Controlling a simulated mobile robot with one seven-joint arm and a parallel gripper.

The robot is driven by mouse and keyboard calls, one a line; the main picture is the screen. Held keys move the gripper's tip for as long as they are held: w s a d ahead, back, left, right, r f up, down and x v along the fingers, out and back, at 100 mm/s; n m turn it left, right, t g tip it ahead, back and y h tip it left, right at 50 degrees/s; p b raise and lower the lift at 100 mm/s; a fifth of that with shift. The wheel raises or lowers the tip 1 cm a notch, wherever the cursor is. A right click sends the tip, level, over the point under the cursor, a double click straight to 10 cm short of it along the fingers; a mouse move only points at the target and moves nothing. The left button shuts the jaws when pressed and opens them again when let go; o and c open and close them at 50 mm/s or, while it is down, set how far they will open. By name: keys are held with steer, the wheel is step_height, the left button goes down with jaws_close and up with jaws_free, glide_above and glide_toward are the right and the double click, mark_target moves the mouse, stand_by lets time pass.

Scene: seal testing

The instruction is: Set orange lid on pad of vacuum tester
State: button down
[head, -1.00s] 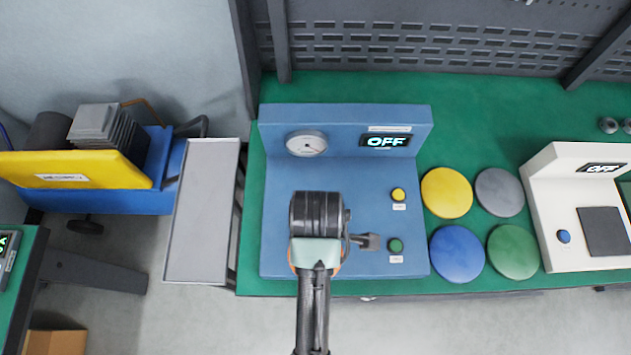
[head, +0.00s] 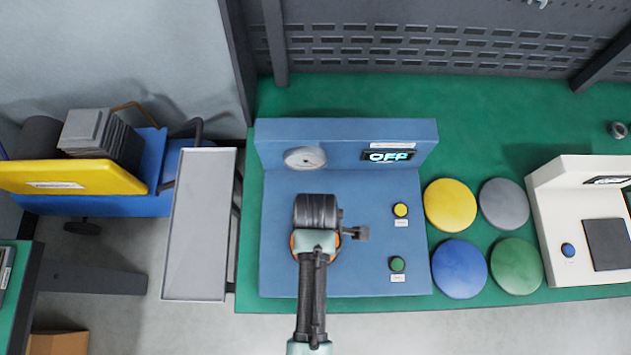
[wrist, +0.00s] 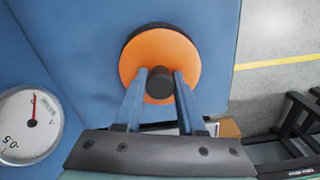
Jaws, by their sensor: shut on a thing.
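The orange lid (wrist: 185,62) is a round disc with a dark knob (wrist: 160,86). In the wrist view my gripper (wrist: 160,92) is shut on the knob, one blue finger on each side. A black rim, apparently the pad (wrist: 131,37), shows beneath the lid's upper left edge. I cannot tell whether lid and pad touch. In the head view my gripper and arm cover most of the lid, with only an orange sliver (head: 295,243) showing. The blue vacuum tester (head: 375,275) has a gauge (head: 305,158) and a display (head: 388,156) reading OFF.
Yellow (head: 450,205), grey (head: 504,205), blue (head: 460,268) and green discs (head: 516,265) lie right of the tester. A white device (head: 560,200) stands beyond them. The tester carries a yellow button (head: 401,210) and a green button (head: 397,264). A grey tray (head: 198,225) is at left.

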steer(key=shift+w+f, duration=0.1)
steer(key=shift+f, duration=0.8)
steer(key=shift+f, duration=0.1)
steer(key=c, duration=0.5)
jaws_free()
steer(key=shift+f, duration=0.1)
step_height(320, 180, up, 12)
steer(key=shift+r, duration=0.2)
steer(key=shift+f, duration=0.1)
